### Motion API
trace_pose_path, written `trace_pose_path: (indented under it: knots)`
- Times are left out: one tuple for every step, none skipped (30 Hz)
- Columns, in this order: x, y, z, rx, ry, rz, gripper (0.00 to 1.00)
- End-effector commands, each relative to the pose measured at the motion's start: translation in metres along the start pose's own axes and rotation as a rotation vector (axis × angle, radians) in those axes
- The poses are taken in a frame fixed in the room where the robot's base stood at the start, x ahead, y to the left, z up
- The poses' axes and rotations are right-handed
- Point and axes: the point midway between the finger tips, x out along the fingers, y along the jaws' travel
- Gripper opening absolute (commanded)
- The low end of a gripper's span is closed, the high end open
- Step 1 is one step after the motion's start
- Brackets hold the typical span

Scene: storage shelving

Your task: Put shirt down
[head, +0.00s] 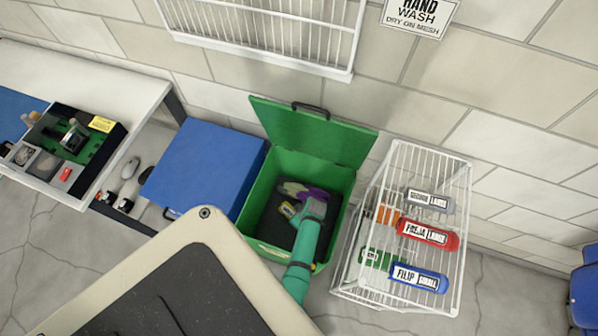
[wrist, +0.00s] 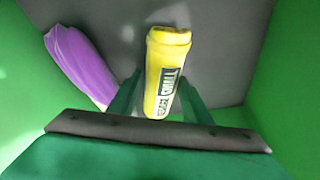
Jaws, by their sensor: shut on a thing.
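My gripper (wrist: 162,88) is down inside the open green bin (head: 262,185). Its two green fingers are shut on a yellow rolled shirt (wrist: 168,55), which carries a black-and-white name label. A purple rolled shirt (wrist: 80,65) lies to the left in the wrist view, apart from the fingers. It also shows in the head view (head: 316,193). I cannot tell whether the yellow shirt touches the bin's dark floor.
The bin's green lid (head: 315,132) stands open at the back. A closed blue bin (head: 205,165) is to the left. A white wire basket (head: 462,185) on the right holds several labelled rolled shirts. A wall rack (head: 265,30) hangs above.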

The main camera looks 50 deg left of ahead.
Motion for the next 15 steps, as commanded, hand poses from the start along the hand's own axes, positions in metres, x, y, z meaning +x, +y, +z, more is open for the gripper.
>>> trace_pose_path:
  knots:
    - [0.005,0.002,0.004,0.002,-0.003,0.002,0.14]
    - [0.008,0.002,0.006,0.005,-0.003,0.002,0.14]
    - [0.011,0.003,0.008,0.007,-0.002,0.003,0.14]
    - [0.012,0.004,0.009,0.009,-0.002,0.004,0.14]
    - [0.013,0.004,0.009,0.010,-0.002,0.004,0.14]
    - [0.014,0.004,0.010,0.011,-0.001,0.004,0.14]
    - [0.015,0.004,0.010,0.012,-0.001,0.004,0.14]
    - [0.015,0.004,0.010,0.012,-0.001,0.005,0.14]
    - [0.014,0.004,0.010,0.012,-0.001,0.005,0.14]
    - [0.014,0.004,0.010,0.013,-0.001,0.005,0.14]
    - [0.014,0.004,0.010,0.012,-0.001,0.005,0.14]
    - [0.014,0.004,0.010,0.012,-0.001,0.005,0.14]
    - [0.014,0.004,0.010,0.012,-0.001,0.005,0.14]
    - [0.015,0.004,0.010,0.012,-0.001,0.005,0.14]
    - [0.015,0.003,0.010,0.011,-0.001,0.004,0.14]
